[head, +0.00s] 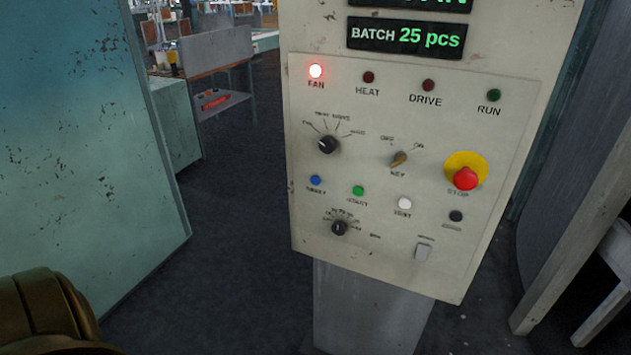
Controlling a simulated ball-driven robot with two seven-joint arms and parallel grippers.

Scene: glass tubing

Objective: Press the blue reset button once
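The blue reset button (315,180) is a small round button at the left of the button row on a cream control panel (300,225). The label under it is blurred. Nothing touches or covers it. To its right in the same row are a green button (358,191), a white button (404,203) and a black button (456,216). The FAN lamp (316,71) glows; the HEAT, DRIVE and RUN lamps look dark. Neither of my grippers is in view. A brown-gold rounded part, probably of my arm, shows at the lower left corner.
A red stop button (466,178) on a yellow disc, a key switch (399,159), two black knobs (328,144) and a grey switch (423,252) surround the row. A teal cabinet (80,130) stands at left. Dark floor (235,190) is open between cabinet and panel.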

